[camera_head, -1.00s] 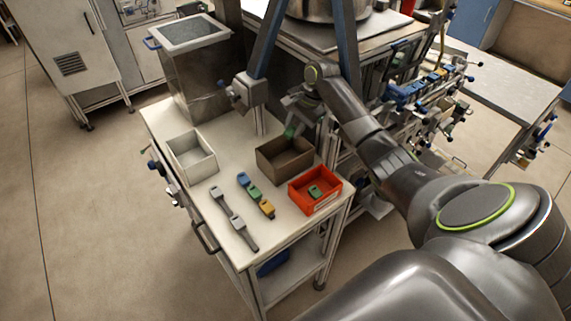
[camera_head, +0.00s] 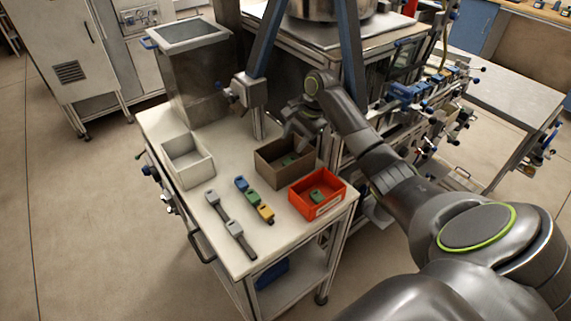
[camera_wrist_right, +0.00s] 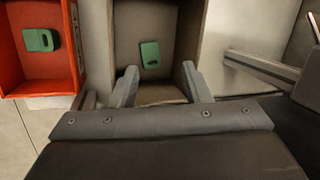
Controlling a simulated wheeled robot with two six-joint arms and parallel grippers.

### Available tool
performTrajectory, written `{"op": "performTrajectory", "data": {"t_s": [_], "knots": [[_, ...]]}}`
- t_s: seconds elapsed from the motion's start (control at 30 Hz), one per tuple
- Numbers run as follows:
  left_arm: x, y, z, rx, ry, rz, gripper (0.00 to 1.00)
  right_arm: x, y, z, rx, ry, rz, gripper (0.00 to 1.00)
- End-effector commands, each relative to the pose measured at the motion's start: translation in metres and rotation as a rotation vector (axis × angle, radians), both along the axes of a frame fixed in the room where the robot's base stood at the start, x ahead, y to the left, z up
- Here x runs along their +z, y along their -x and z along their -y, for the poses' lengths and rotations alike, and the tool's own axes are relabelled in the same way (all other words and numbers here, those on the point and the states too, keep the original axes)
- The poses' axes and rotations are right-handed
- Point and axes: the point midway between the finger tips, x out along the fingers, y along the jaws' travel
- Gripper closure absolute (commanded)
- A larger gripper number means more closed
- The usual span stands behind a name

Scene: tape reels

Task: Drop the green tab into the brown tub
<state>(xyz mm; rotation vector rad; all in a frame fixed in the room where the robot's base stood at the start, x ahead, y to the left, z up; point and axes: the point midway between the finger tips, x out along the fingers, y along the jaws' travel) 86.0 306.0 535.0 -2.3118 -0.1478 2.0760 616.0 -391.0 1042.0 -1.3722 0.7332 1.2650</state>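A green tab (camera_head: 289,159) lies on the floor of the brown tub (camera_head: 270,170). The right wrist view shows this tab (camera_wrist_right: 150,54) flat inside the brown tub (camera_wrist_right: 186,28). My right gripper (camera_wrist_right: 159,69) is open and empty, its two fingers apart over the near side of the tub, with the tab beyond them and not touching. In the head view my right gripper (camera_head: 301,133) is above the back of the tub; its fingertips are hard to make out there. My left gripper is not in view.
A red bin (camera_head: 325,208) with another green tab (camera_head: 316,196) stands beside the brown tub. A white bin (camera_head: 201,170) is at the left. Grey, blue, green and yellow pieces (camera_head: 254,198) lie in rows on the table (camera_head: 284,232). A metal post stands behind the tub.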

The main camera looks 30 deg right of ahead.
Motion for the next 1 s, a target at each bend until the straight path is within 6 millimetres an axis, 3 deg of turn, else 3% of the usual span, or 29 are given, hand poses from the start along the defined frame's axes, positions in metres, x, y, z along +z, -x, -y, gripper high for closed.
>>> {"op": "performTrajectory", "data": {"t_s": [0.4,0.8,1.0], "knots": [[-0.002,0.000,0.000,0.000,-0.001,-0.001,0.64,0.006,-0.001,0.000,0.000,0.001,0.002,0.49],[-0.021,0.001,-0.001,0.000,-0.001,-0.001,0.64,0.076,-0.001,0.000,0.001,0.001,0.004,0.49],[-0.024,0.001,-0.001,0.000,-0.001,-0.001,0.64,0.097,0.000,0.000,0.000,0.000,0.001,0.49]]}}
